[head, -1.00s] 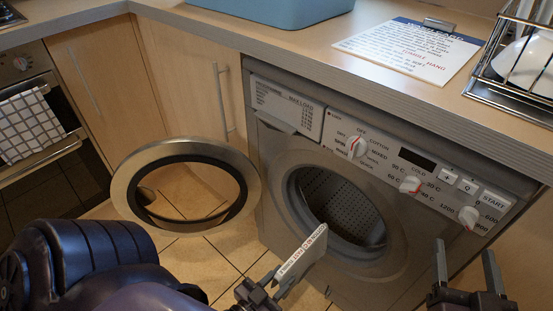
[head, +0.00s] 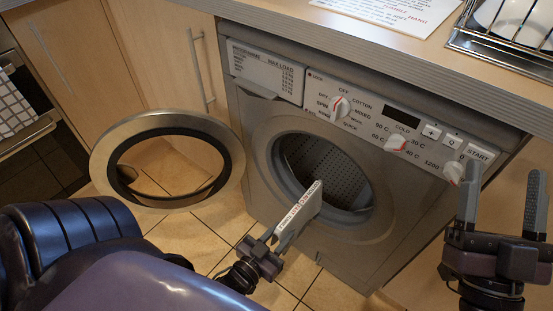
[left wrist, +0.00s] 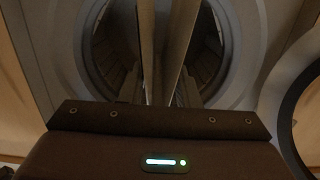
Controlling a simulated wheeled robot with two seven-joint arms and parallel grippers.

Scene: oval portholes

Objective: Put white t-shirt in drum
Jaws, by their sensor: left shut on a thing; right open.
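The white t-shirt (head: 300,207) appears as a thin, stiff pale slab with red and dark lettering along its edge; I take it for the shirt because no other shirt shows. My left gripper (head: 285,228) is shut on it, in front of the washer's round opening. The slab's far end overlaps the lower rim in the head view; I cannot tell whether it is inside. The drum (head: 330,165) is dark, perforated and looks empty. In the left wrist view my gripper (left wrist: 162,60) points at the drum (left wrist: 110,45). My right gripper (head: 503,205) is open and empty at the right.
The round porthole door (head: 104,165) stands open to the left of the machine. The washer's control panel (head: 395,125) is above the opening, under the countertop (head: 290,25). A wire rack (head: 490,45) stands at the upper right. Tiled floor (head: 205,240) is clear below.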

